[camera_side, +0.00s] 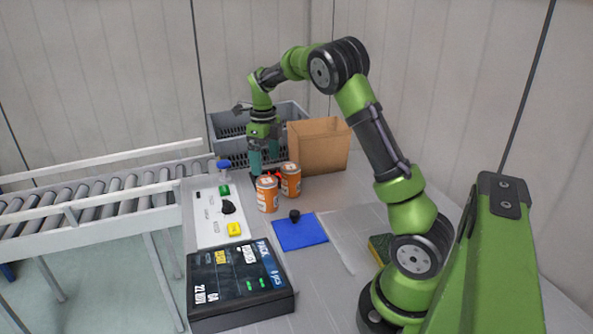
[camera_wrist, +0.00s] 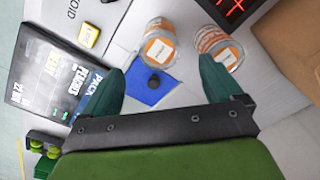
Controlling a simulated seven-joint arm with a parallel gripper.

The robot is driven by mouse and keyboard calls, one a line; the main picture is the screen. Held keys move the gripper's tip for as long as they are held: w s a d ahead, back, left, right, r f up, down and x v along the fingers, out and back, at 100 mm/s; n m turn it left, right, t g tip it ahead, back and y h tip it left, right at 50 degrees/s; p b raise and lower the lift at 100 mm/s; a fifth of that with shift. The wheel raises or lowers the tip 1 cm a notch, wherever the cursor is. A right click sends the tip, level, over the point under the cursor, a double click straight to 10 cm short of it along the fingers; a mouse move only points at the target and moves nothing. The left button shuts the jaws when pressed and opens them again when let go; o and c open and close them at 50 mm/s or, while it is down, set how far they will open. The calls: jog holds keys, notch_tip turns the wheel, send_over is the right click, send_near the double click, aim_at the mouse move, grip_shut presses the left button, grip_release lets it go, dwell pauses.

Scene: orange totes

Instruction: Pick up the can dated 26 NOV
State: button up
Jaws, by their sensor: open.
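Two orange-and-silver cans stand upright side by side on the table. The nearer can (camera_side: 267,194) is on the left in the side view; the other can (camera_side: 291,180) is just behind it to the right. In the wrist view the left can (camera_wrist: 160,44) and the right can (camera_wrist: 216,45) show white labels on their tops, too small to read, so I cannot tell which is dated 26 NOV. My gripper (camera_side: 263,164) is open and empty, just behind and above the cans in the side view. In the wrist view its teal fingers (camera_wrist: 161,72) are spread, with nothing between them.
A cardboard box (camera_side: 319,147) and a grey crate (camera_side: 228,145) stand behind the cans. A blue pad with a black knob (camera_side: 302,234) lies in front. A red-lit display (camera_wrist: 233,9) is near the cans.

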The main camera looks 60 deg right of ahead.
aim_at(267, 192)
notch_tip(267, 192, down, 12)
jog(key=shift+r, duration=0.15)
jog(key=c, duration=1.4)
